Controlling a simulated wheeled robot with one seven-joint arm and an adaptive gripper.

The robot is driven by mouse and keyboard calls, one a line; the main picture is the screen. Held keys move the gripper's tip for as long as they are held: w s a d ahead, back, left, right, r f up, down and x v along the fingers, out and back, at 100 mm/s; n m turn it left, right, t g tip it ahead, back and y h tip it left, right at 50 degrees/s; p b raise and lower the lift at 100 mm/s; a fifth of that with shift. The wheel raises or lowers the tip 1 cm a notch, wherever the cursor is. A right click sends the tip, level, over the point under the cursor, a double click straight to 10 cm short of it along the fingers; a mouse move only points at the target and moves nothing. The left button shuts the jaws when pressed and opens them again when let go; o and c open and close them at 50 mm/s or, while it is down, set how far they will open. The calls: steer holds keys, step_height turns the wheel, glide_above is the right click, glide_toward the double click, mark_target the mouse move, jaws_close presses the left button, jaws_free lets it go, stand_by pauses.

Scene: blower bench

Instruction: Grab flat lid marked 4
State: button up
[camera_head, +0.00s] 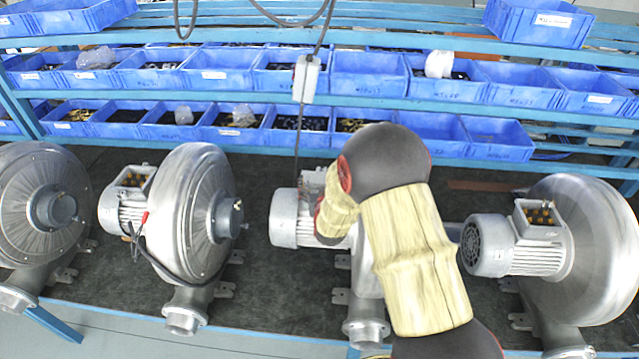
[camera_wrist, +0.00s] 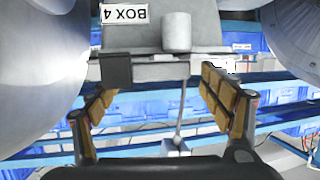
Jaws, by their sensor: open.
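A grey flat-faced part labelled "BOX 4" (camera_wrist: 147,38) shows at the top of the wrist view, its lettering upside down. A pale round stub (camera_wrist: 177,32) and a dark square block (camera_wrist: 117,70) are on or in front of it. I cannot tell whether this part is the lid itself or the box under it. My gripper (camera_wrist: 160,98) is open, with its padded fingers spread left and right below the labelled part and nothing visible between them. In the head view my arm hides the gripper and part of the blower motor (camera_head: 287,217) behind it.
Other blowers stand left (camera_head: 195,215) and right (camera_head: 590,240) on the dark bench top (camera_head: 270,295). Blue bins (camera_head: 430,135) fill the rack behind. A grey pendant box (camera_head: 306,80) hangs on a cable near my arm.

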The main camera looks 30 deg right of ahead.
steer(key=shift+c, duration=1.2)
steer(key=c, duration=1.1)
